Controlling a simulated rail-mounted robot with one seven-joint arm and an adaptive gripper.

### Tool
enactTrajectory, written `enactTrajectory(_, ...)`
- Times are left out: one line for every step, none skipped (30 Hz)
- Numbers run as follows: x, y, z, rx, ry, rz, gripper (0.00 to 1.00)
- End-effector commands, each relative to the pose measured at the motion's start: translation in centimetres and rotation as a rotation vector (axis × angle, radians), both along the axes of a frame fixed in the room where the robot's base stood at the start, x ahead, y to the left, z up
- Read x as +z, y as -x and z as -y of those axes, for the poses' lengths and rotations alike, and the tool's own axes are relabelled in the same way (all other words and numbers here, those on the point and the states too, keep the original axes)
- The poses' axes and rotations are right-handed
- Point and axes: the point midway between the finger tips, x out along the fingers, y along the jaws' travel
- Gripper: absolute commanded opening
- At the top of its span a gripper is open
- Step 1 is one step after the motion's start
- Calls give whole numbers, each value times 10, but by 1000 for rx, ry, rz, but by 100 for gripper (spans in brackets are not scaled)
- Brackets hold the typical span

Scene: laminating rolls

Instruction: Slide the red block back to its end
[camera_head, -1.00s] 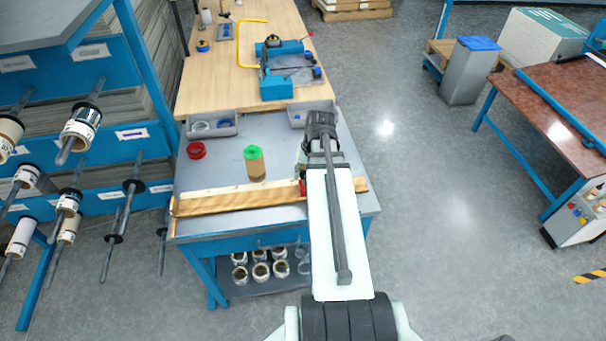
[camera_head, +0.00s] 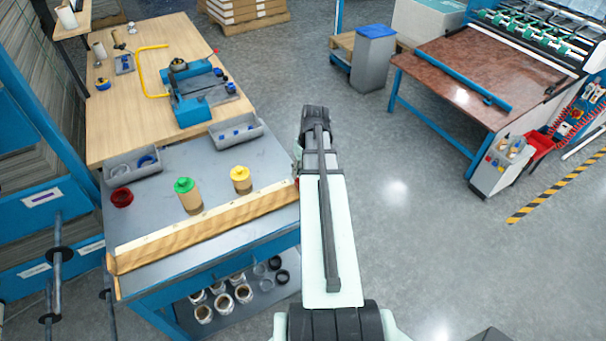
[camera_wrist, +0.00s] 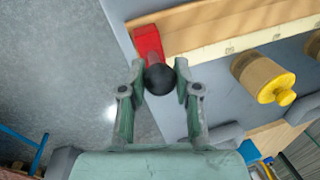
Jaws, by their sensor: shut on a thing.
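The red block (camera_wrist: 149,42) sits at the left end of the wooden rail (camera_wrist: 215,28) in the wrist view, against its scaled strip. A black ball knob (camera_wrist: 160,79) stands out from the block. My gripper (camera_wrist: 161,76) is shut on this knob, one finger on each side. In the head view the wooden rail (camera_head: 205,222) runs along the table's front edge. Its right end, most of the block and my gripper's fingers are hidden there by my arm.
A yellow-topped jar (camera_head: 241,180) and a green-topped jar (camera_head: 188,196) stand behind the rail. Open floor (camera_head: 400,230) lies right of the table.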

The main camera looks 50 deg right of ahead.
Motion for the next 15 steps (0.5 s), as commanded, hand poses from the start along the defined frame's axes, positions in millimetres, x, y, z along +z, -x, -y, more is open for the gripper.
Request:
enactTrajectory(-1,0,1,3,1,-2,0)
enactTrajectory(-1,-1,0,5,1,-3,0)
enactTrajectory(-1,-1,0,7,1,-2,0)
enactTrajectory(-1,-1,0,8,1,-2,0)
enactTrajectory(-1,-1,0,8,1,-2,0)
enactTrajectory(-1,-1,0,8,1,-2,0)
enactTrajectory(-1,-1,0,8,1,-2,0)
enactTrajectory(-1,-1,0,8,1,-2,0)
enactTrajectory(-1,-1,0,8,1,-2,0)
enactTrajectory(-1,-1,0,9,1,-3,0)
enactTrajectory(-1,-1,0,9,1,-3,0)
enactTrajectory(-1,-1,0,9,1,-3,0)
enactTrajectory(-1,-1,0,10,0,-2,38)
enactTrajectory(-1,-1,0,10,0,-2,49)
enactTrajectory(-1,-1,0,9,0,-2,57)
